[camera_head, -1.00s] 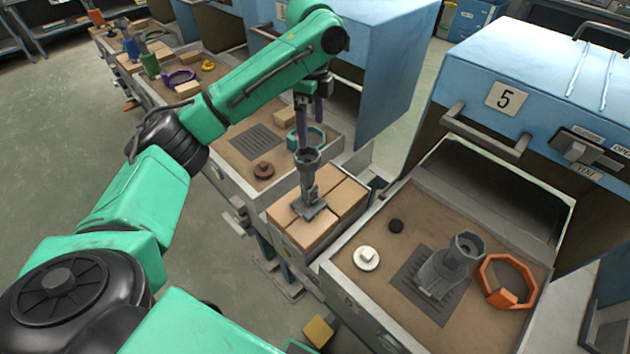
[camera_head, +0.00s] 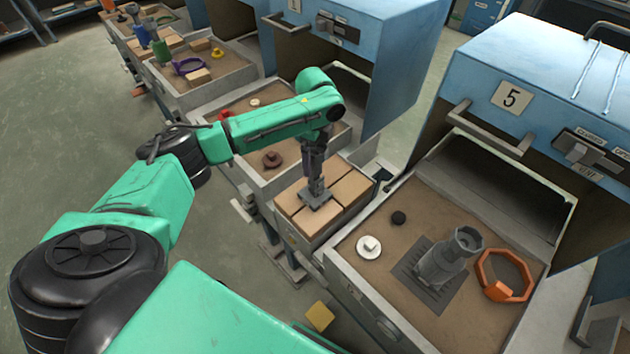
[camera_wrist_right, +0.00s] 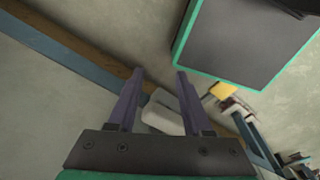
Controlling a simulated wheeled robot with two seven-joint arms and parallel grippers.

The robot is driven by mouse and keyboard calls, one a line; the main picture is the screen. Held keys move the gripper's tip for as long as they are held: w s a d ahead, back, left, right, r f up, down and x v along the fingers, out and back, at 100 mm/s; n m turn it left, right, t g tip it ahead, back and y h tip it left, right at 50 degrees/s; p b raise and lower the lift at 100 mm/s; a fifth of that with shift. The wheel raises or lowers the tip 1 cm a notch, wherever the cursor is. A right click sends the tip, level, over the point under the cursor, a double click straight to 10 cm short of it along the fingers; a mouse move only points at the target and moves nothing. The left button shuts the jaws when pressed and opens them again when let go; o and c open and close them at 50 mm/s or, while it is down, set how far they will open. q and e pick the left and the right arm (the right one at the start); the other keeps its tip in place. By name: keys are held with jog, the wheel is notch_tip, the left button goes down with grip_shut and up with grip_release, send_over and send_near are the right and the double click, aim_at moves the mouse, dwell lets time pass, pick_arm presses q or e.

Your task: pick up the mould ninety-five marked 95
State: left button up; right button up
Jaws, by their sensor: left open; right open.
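A grey mould (camera_head: 317,195) with a flat square base stands upright on the brick-topped block (camera_head: 296,208) in the middle of the head view. No 95 marking is legible on it. My left gripper (camera_head: 316,168) points down over its upper part and hides its cup. The gripper is open; I cannot tell whether its fingers touch the mould. My right gripper (camera_wrist_right: 156,72) is open and empty in the right wrist view, above the floor.
The drawer (camera_head: 352,283) of unit 5 also holds an orange octagonal ring (camera_head: 506,274), a white disc (camera_head: 369,246) and a black knob (camera_head: 398,218). The drawer behind holds a brown knob (camera_head: 271,159). Blue cabinets (camera_head: 393,60) rise close behind the block.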

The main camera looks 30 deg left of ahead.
pick_arm(q)
jog(key=shift+w, duration=0.1)
grip_shut()
